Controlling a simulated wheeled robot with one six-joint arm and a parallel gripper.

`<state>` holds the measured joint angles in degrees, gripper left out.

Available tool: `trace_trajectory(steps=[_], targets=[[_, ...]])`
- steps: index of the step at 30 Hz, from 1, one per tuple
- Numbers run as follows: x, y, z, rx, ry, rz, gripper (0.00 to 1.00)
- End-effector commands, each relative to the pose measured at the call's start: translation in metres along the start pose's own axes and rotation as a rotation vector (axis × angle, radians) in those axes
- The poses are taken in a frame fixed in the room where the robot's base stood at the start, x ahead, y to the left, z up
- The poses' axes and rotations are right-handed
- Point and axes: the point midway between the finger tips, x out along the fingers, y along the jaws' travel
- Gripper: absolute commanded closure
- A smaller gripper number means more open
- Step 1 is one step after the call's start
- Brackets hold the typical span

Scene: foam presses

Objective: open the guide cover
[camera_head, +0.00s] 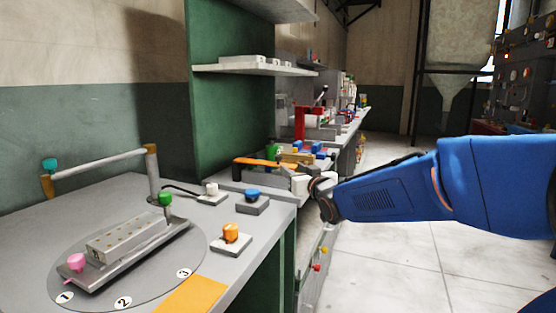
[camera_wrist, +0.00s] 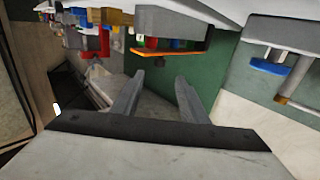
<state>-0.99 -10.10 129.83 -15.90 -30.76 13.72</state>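No part is clearly marked as the guide cover, and I cannot tell which one it is. On the near table, a grey slotted block fixture (camera_head: 126,240) with a pink knob (camera_head: 76,261) and a green knob (camera_head: 165,198) lies on a round plate numbered 1 to 3. Behind it, a raised bar (camera_head: 100,164) runs between two posts. My gripper (camera_wrist: 159,78) is open and empty in the wrist view, its two fingers apart. In the head view my arm reaches in from the right, past the table's right edge; its fingers are hard to make out.
Blue (camera_head: 252,196) and orange (camera_head: 231,232) push buttons on boxes stand near the table's right edge. An orange patch (camera_head: 190,296) lies at the front. Behind my gripper is a cluttered bench with a red press (camera_head: 307,124). Floor on the right is clear.

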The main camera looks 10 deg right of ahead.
Motion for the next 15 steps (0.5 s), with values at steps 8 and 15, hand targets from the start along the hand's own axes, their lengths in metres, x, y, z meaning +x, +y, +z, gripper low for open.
trace_trajectory(steps=[8, 15], targets=[[0.044, 0.000, 0.001, 0.000, -0.001, 0.000, 0.60], [0.081, 0.000, 0.001, 0.001, -0.002, 0.000, 0.60]])
